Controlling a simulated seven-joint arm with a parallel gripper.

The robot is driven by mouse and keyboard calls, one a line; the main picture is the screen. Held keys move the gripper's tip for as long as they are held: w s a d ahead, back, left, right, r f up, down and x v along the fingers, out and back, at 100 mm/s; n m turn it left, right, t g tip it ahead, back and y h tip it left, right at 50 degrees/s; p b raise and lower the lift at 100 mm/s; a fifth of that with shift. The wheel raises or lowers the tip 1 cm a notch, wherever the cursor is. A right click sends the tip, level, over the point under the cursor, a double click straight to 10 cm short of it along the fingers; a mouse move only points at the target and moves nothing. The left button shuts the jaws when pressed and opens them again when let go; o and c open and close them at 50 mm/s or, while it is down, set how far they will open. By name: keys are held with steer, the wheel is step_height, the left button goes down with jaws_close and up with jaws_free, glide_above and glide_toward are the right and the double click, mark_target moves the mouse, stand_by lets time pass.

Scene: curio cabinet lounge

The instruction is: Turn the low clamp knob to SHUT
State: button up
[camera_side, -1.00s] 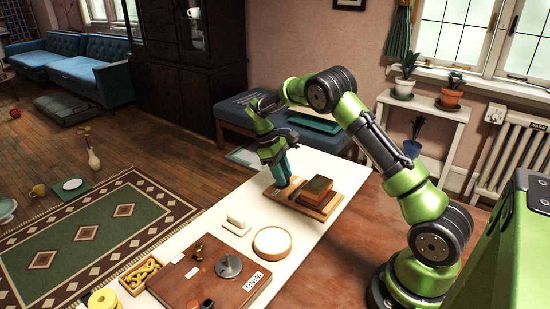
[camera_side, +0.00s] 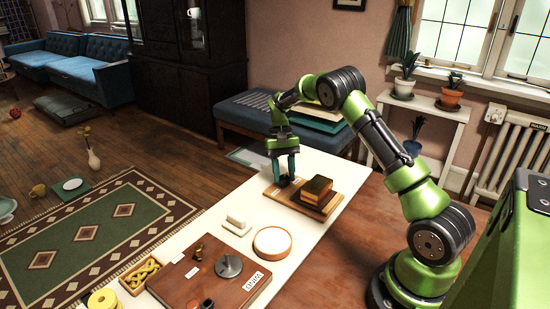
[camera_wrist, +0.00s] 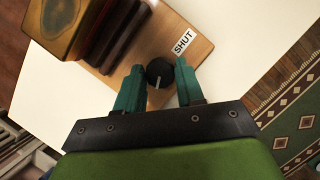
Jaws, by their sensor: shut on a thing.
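The black clamp knob (camera_wrist: 159,71) has a white pointer line and sits on a wooden board (camera_wrist: 200,47). A white label reading SHUT (camera_wrist: 184,42) is on the board, up and right of the knob in the wrist view. The pointer line points down in that view, away from the label. My gripper (camera_wrist: 160,77) is shut on the knob, one teal finger on each side. In the side view my gripper (camera_side: 284,180) points down at the board's far left end, and its fingers mostly hide the knob.
A stack of books (camera_side: 316,190) stands on the board close beside the knob. A white block (camera_side: 238,226), a round wooden-rimmed dish (camera_side: 272,242) and a brown panel with a grey dial (camera_side: 228,266) lie nearer on the white table. Table between them is clear.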

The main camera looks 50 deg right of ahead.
steer(key=m, duration=0.2)
steer(key=m+t+y, duration=0.1)
steer(key=m, duration=0.2)
steer(key=shift+d+t, duration=0.1)
steer(key=shift+t, duration=0.2)
stand_by(0.4)
steer(key=o, duration=1)
steer(key=shift+s, duration=0.1)
steer(key=v, duration=1.7)
steer(key=shift+s+d, duration=0.1)
